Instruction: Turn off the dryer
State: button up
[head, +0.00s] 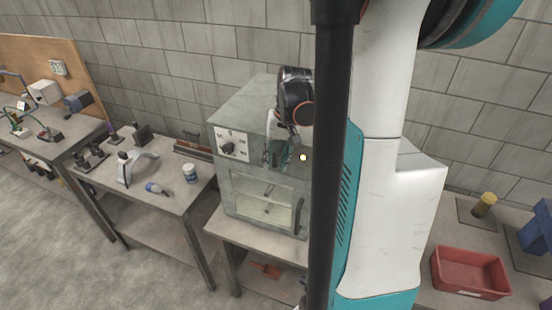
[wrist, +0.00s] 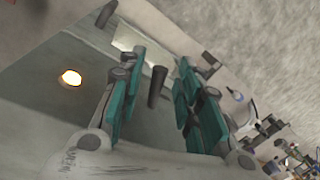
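The dryer (head: 240,105) is a grey metal box with a windowed door (head: 262,203) and a dark vertical door handle. A dark knob (head: 228,149) sits on a white marked plate at the upper left of its front. A round light (head: 303,157) glows at the upper right, and it also shows in the wrist view (wrist: 70,77). My gripper (head: 278,154) is in front of the upper front, right of the knob. In the wrist view its teal pads are apart, with a dark bar, apparently the knob (wrist: 157,86), seen between them. Contact cannot be told.
A red bin (head: 470,272) stands on a right-hand table. My own column and arm hide the dryer's right side.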

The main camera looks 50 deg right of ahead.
grip_shut()
jog(key=shift+w+a+m+t+h+b, duration=0.1)
jog(key=shift+w+a+m+h+b, duration=0.4)
jog(key=shift+m, duration=1.1)
jog(key=shift+w+a+m+t+y+b, duration=0.15)
jog(key=shift+w+m+b, duration=0.65)
jog(key=shift+m, duration=0.8)
jog(key=shift+w+a+m+t+h+b, duration=0.1)
jog(key=shift+w+a+m+h+b, duration=0.4)
jog(key=shift+m, duration=1.1)
jog(key=shift+w+d, duration=0.1)
jog(key=shift+d, duration=0.1)
